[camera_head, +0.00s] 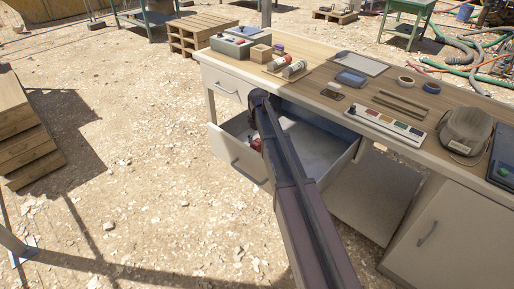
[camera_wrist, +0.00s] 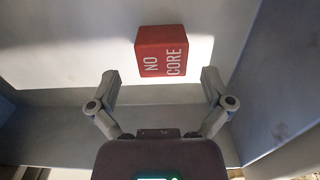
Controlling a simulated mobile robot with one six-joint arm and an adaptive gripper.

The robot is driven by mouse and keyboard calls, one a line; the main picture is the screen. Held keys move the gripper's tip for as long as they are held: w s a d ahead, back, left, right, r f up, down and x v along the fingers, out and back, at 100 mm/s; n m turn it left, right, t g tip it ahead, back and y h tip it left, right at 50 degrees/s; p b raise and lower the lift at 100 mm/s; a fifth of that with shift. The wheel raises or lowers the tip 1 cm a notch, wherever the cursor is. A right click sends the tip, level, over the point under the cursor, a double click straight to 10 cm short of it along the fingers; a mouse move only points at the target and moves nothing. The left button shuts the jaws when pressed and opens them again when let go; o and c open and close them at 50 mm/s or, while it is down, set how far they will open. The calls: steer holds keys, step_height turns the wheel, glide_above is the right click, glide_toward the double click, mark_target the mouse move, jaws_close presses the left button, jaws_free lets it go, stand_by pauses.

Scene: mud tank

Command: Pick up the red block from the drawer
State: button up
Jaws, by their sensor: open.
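The red block (camera_wrist: 161,52), lettered "NO CORE" in white, lies on the pale floor of the open drawer (camera_head: 321,158). In the wrist view it sits just beyond and between the fingertips of my gripper (camera_wrist: 158,82), which is open with nothing between its fingers. In the head view only a small part of the red block (camera_head: 256,144) shows beside my arm. My arm reaches over the drawer there and hides the gripper and most of the block.
The drawer's walls (camera_wrist: 272,90) stand close around the gripper. The desk top (camera_head: 330,75) above holds red-and-white cylinders (camera_head: 287,65), a blue box (camera_head: 350,78), a cap (camera_head: 465,130) and tape rolls (camera_head: 406,81). A closed cabinet door (camera_head: 450,235) is at right.

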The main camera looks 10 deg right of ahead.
mark_target(257, 142)
steer(key=shift+a+f+b, duration=0.15)
steer(key=shift+f+b, duration=2)
steer(key=shift+f, duration=0.2)
steer(key=shift+c, duration=0.2)
steer(key=c, duration=1)
